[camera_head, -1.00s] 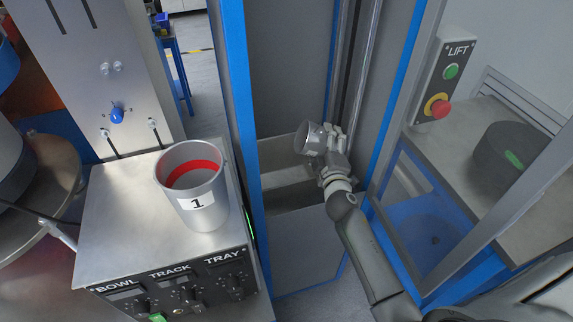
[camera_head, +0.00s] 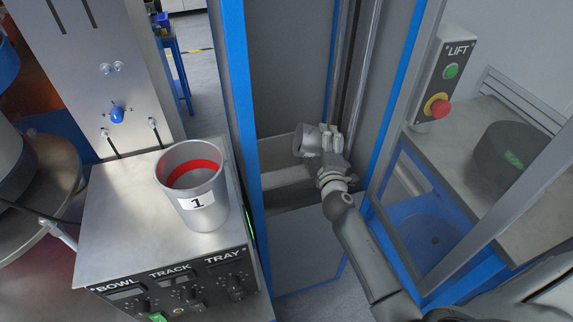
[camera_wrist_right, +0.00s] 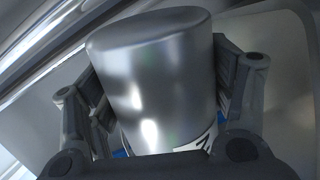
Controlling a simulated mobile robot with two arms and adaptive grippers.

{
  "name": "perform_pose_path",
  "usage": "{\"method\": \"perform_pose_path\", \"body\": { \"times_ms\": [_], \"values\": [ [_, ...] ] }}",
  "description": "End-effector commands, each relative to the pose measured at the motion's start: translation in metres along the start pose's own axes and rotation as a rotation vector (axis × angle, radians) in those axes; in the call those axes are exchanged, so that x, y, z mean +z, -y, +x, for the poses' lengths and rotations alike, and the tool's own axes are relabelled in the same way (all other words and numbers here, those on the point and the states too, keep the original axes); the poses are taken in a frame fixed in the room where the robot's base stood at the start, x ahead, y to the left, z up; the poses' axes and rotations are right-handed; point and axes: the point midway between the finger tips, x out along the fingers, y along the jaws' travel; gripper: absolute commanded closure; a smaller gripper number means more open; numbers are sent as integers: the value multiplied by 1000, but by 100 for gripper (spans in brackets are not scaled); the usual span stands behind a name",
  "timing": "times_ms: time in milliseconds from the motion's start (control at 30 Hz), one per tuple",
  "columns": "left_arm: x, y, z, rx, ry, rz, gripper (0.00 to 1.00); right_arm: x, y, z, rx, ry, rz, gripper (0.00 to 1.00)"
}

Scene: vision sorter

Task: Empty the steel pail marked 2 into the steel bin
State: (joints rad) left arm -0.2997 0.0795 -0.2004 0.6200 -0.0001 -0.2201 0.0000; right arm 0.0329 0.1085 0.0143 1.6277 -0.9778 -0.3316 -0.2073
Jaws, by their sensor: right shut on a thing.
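The steel pail (camera_head: 308,141) is in my right gripper (camera_head: 331,143), inside the bay between the blue posts. It is tipped over to the left. In the right wrist view the same pail (camera_wrist_right: 150,75) shows its smooth side and closed base, with the gripper's fingers (camera_wrist_right: 160,85) shut on both sides. A white label shows partly at its lower edge; its number cannot be read. The pail's mouth and inside are hidden. The steel bin (camera_head: 276,150) stands open below and around the pail. What it holds cannot be seen. My left gripper is not in view.
A second steel pail (camera_head: 205,218) marked 1, with a red band inside, stands on the control box (camera_head: 120,225) at the left. A blue post (camera_head: 240,120) separates it from the bay. A LIFT button panel (camera_head: 443,85) and dark round container (camera_head: 505,160) are at the right.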

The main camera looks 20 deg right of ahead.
Motion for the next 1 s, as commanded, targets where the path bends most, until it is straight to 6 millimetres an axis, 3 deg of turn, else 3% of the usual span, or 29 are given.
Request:
{"method": "perform_pose_path", "body": {
  "times_ms": [1000],
  "values": [
    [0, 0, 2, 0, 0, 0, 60, -12, 3, 1, 5, 7, -126, 76]
  ]
}}
